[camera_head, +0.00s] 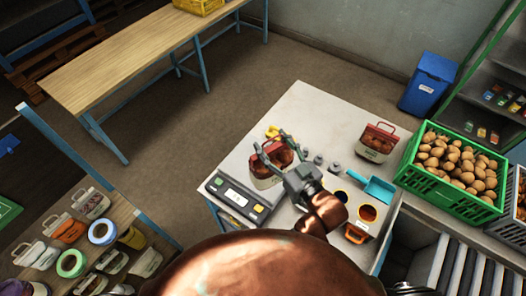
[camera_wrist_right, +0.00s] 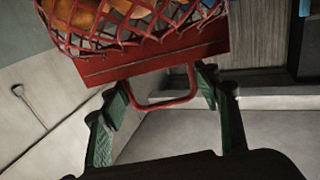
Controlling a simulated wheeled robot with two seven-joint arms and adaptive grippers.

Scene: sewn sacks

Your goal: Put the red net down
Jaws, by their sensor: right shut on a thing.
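The red net (camera_head: 272,160) holds brownish round produce and has a pale label at its lower part. My right gripper (camera_head: 274,145) is shut on it, above the white table near the scale. In the right wrist view the red net (camera_wrist_right: 130,25) shows its mesh, a red band and a red loop handle, with the green fingers of my right gripper (camera_wrist_right: 160,85) on either side of the handle. I cannot tell whether the net's underside touches anything. My left gripper is not in view.
A scale (camera_head: 238,199) sits at the table's (camera_head: 310,110) front left corner. Another red-handled bag (camera_head: 378,143) stands farther right. Small grey weights (camera_head: 319,160), a blue scoop (camera_head: 377,190) and a green crate of potatoes (camera_head: 417,172) are nearby. The table's back part is clear.

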